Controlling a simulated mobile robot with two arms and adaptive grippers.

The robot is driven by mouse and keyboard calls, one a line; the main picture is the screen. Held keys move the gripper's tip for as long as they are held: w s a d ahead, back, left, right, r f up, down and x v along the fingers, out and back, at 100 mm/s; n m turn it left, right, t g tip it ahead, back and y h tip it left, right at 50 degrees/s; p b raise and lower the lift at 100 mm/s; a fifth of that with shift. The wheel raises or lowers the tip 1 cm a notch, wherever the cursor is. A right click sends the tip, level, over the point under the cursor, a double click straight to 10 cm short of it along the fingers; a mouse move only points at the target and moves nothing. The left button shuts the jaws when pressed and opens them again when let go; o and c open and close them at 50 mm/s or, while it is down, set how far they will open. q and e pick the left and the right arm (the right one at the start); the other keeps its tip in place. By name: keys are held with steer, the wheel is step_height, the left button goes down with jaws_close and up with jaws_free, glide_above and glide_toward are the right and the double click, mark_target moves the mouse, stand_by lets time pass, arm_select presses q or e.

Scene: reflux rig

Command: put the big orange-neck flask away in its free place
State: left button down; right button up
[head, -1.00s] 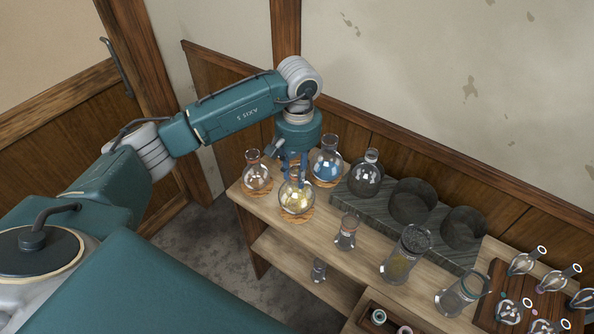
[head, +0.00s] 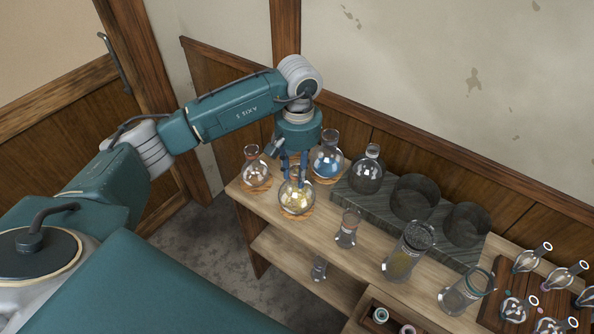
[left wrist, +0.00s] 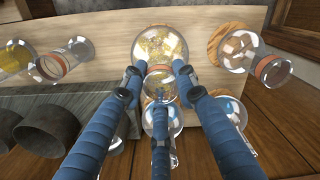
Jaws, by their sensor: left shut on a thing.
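The big orange-neck flask (head: 296,198) is round and clear with yellow contents. It stands upright at the front left of the bench, over a cork ring (head: 297,214). In the left wrist view its round body (left wrist: 160,42) shows above an orange neck band. My left gripper (head: 295,178) points down over it with its fingers shut around the neck. I cannot tell whether the flask still touches the ring. On a grey slab at the back, two dark round wells (head: 412,198) and (head: 466,224) are empty. My right gripper is not in view.
A clear flask (head: 256,172) and a blue-filled flask (head: 326,162) stand close by on cork rings.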

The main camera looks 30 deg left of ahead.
arm_select(q)
steer(key=c, duration=1.3)
jaws_free()
steer(key=shift+o, duration=0.2)
step_height(320, 180, up, 12)
